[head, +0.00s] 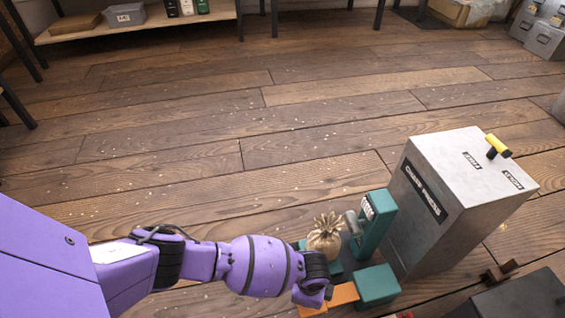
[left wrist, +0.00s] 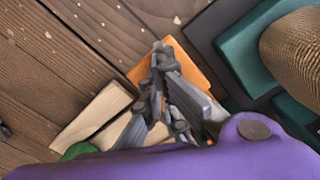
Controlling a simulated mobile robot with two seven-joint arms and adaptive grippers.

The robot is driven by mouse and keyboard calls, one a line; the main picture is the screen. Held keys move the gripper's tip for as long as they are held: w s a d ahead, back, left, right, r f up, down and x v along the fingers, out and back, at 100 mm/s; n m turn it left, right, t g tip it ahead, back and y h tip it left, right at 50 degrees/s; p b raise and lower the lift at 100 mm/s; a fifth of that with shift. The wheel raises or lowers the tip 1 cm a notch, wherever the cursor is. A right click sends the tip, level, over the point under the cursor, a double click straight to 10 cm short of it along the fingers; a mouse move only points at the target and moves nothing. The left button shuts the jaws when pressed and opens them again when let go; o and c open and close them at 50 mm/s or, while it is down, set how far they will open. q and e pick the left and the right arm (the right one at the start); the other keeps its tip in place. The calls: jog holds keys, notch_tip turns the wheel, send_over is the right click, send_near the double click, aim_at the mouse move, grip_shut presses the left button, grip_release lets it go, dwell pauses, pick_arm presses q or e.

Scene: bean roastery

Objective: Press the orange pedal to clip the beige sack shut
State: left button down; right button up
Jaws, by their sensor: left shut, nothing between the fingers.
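The beige sack (head: 325,241) stands upright with its gathered neck beside a teal clipping machine (head: 377,226). Its side also shows in the left wrist view (left wrist: 296,55). The orange pedal (head: 343,294) lies low at the foot of the machine, partly hidden by my arm. In the left wrist view the pedal (left wrist: 196,66) is behind my fingers. My left gripper (left wrist: 162,58) is shut and empty, its fingertips over the pedal's edge; I cannot tell whether they touch it. In the head view the fingers are mostly hidden behind my wrist. My right gripper is not in view.
A grey chaff press (head: 455,190) with a yellow-handled lever (head: 497,146) stands right of the machine. Pale wooden pieces (left wrist: 94,115) lie near my left gripper. A dark block (head: 525,297) is at bottom right. A shelf (head: 150,24) stands far back; the middle floor is clear.

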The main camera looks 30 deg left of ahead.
pick_arm(q)
jog(key=shift+w+d, duration=0.1)
jog(key=shift+w, duration=0.05)
jog(key=shift+f+b, duration=0.6)
jog(key=shift+f, duration=0.3)
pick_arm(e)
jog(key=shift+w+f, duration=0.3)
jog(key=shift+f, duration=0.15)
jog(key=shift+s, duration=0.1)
pick_arm(q)
notch_tip(320, 180, up, 3)
jog(key=p, duration=0.3)
notch_tip(320, 180, up, 6)
jog(key=p, duration=0.5)
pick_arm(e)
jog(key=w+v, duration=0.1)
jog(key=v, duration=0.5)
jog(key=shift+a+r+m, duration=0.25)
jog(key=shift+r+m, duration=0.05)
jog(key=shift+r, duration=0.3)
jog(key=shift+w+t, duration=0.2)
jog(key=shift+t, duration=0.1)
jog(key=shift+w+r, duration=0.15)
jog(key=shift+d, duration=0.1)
